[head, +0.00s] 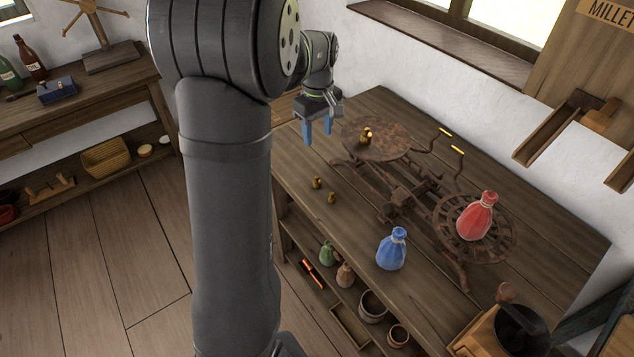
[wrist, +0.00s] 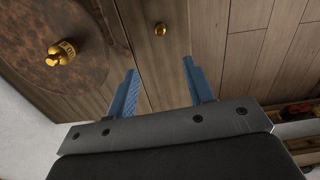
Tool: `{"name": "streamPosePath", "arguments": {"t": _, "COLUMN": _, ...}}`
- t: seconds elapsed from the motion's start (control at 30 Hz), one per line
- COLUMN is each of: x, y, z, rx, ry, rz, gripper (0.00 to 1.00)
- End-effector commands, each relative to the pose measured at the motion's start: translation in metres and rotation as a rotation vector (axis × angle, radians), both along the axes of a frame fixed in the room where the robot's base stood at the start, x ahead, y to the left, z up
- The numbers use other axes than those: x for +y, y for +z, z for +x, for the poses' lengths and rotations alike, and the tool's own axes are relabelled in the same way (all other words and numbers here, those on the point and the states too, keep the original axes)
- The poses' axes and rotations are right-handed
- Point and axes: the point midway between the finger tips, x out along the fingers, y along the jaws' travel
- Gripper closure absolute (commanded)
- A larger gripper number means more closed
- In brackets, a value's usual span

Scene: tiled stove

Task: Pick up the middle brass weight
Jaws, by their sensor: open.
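Two small brass weights stand on the table's front left part, one at the left (head: 317,182) and one a little nearer (head: 331,197). More brass sits on the round rusty scale plate (head: 390,151), seen as a knobbed brass weight (wrist: 62,52) in the wrist view. The wrist view also shows one brass weight on the bare wood (wrist: 160,29), beyond the fingertips. I cannot tell which weight is the middle one. My gripper (head: 318,136) is open and empty above the table's left end, left of the plate. Its blue fingers (wrist: 160,72) touch no weight.
A grinder (head: 520,325) is at the near right. The wood around the two loose weights is clear.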

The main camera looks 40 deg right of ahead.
Motion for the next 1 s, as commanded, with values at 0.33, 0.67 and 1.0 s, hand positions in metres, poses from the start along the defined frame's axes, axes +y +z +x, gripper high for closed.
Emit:
{"name": "streamPosePath", "arguments": {"t": 0.33, "x": 0.0, "y": -0.001, "z": -0.001, "rx": 0.0, "ry": -0.737, "rz": 0.0, "gripper": 0.52}}
{"name": "streamPosePath", "arguments": {"t": 0.67, "x": 0.0, "y": -0.002, "z": -0.002, "rx": 0.0, "ry": -1.252, "rz": 0.0, "gripper": 0.52}}
{"name": "streamPosePath", "arguments": {"t": 1.0, "x": 0.0, "y": -0.038, "z": -0.003, "rx": 0.005, "ry": -1.325, "rz": 0.0, "gripper": 0.52}}
